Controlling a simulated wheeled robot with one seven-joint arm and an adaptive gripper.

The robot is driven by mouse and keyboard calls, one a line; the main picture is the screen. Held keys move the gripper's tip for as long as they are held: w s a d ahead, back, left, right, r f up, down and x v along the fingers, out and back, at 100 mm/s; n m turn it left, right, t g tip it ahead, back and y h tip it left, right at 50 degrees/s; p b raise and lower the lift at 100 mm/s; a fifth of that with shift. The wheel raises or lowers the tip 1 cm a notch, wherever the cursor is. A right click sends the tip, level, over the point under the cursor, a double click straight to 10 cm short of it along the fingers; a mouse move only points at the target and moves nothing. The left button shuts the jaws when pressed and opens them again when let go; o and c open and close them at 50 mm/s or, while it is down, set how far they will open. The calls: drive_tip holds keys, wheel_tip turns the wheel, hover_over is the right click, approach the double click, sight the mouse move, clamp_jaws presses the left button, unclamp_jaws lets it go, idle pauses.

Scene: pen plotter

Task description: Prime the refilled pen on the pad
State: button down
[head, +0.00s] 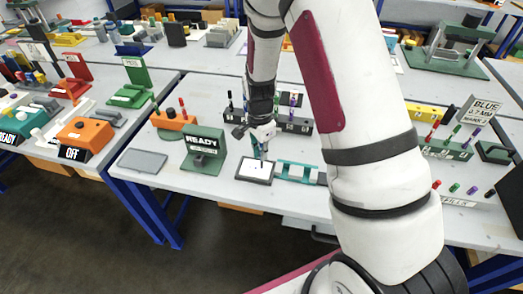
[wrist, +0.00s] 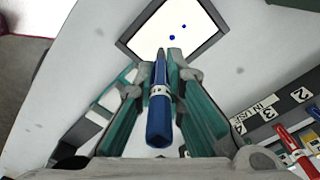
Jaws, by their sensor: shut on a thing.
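My gripper (wrist: 170,68) is shut on a blue pen (wrist: 158,108) with a white band around its barrel. The pen's tip end points toward the white pad (wrist: 205,28), which has a dark frame and two small blue dots. In the wrist view the tip lies near the pad's near edge. I cannot tell whether it touches the surface. In the head view my gripper (head: 262,145) is above the white pad (head: 250,172), pointing down.
A green stand with a READY sign (head: 203,143) and a grey plate (head: 142,160) are left of the pad. A teal holder (head: 297,173) stands close on its right. A numbered rack marked IN USE (wrist: 285,118), holding a red pen, is at the right.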

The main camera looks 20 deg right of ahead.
drive_tip(key=shift+f, duration=0.35)
drive_tip(key=shift+r, duration=0.15)
drive_tip(key=shift+r+p, duration=1.45)
drive_tip(key=shift+r, duration=2.3)
